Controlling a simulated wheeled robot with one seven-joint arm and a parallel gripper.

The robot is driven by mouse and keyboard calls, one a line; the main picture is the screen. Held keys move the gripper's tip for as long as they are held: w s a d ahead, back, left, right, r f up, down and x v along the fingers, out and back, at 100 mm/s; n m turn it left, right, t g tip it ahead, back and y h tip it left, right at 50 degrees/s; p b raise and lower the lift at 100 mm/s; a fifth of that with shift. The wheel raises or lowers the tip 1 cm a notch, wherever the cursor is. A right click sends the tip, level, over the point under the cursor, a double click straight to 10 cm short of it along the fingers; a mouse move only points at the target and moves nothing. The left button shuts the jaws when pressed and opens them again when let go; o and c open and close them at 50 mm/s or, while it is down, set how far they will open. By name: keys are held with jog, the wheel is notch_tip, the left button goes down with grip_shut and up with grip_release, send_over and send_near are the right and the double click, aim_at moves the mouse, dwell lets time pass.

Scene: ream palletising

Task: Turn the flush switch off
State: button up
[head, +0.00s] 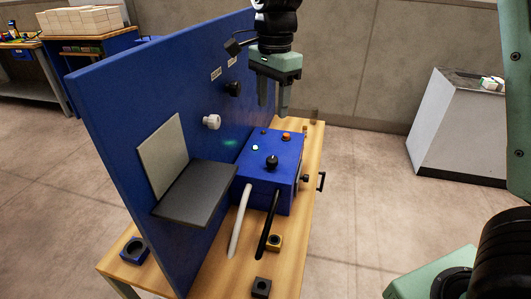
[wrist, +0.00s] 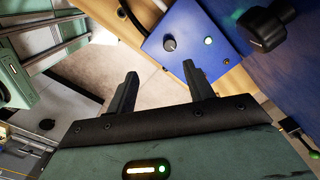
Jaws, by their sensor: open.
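The blue control box (head: 255,182) sits on the wooden bench, against the upright blue panel (head: 120,110). Its top carries a black knob (head: 271,162), a lit whitish button (head: 255,147), an orange button (head: 286,136) and a small dark part. I cannot read which control is the flush switch. My gripper (head: 273,108) is open and empty, pointing down above the far end of the box, apart from it. In the wrist view my gripper (wrist: 160,76) has its fingers spread, with a dark knob (wrist: 170,44) and a lit button (wrist: 208,40) on the box beyond them.
A white knob (head: 212,122) and a black knob (head: 234,89) stick out from the panel, below small labels. A grey shelf (head: 194,192) juts out before the box. A grey cabinet (head: 452,125) stands right; floor between is clear.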

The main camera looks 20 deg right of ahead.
jog(key=w+d+m, duration=0.1)
jog(key=w+m, duration=0.1)
jog(key=p, duration=0.1)
send_near(272, 159)
notch_tip(272, 159, down, 8)
jog(key=shift+f, duration=0.25)
jog(key=c, duration=1)
